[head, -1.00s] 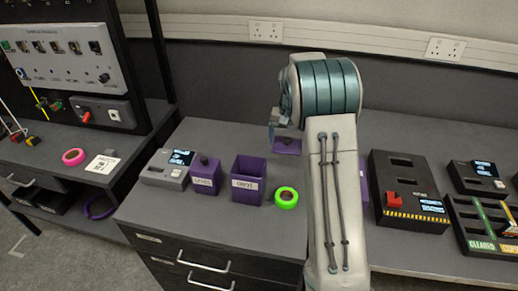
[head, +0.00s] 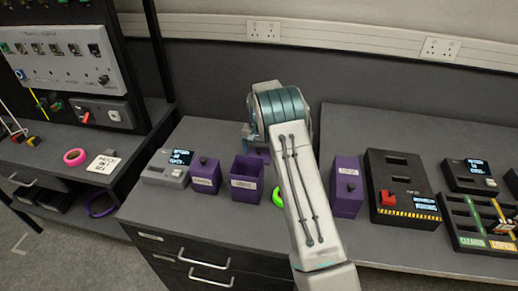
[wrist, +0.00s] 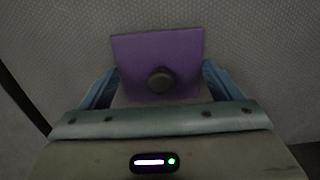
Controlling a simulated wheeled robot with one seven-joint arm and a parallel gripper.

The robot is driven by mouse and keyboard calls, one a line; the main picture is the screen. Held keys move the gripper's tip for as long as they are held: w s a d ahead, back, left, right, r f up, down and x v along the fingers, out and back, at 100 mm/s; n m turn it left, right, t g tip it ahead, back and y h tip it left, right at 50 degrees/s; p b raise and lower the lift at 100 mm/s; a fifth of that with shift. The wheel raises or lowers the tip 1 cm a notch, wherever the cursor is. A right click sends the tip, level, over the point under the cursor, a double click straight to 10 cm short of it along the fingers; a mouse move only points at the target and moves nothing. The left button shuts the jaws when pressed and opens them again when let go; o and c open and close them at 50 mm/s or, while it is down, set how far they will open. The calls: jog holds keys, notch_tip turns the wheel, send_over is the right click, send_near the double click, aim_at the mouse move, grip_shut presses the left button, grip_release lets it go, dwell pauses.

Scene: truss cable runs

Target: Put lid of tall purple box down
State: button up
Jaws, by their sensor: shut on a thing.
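A flat purple lid (wrist: 150,52) with a dark round knob fills the middle of the wrist view. My gripper (wrist: 160,84) is shut on it, with a blue finger at each side. In the head view the lid (head: 263,154) shows only in part beside my arm, above and behind the open box. The tall purple box (head: 246,181) stands open and upright on the grey bench, with a white label on its front. My gripper's fingers are mostly hidden by my arm in the head view.
A lidded purple box (head: 206,177) stands left of the open one, beside a grey device (head: 168,168). A green tape roll (head: 278,196) is partly behind my arm. Another lidded purple box (head: 346,190) and a black device (head: 401,190) stand right.

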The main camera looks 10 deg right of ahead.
jog(key=shift+f, duration=0.25)
jog(key=o, duration=0.8)
jog(key=shift+r, duration=0.1)
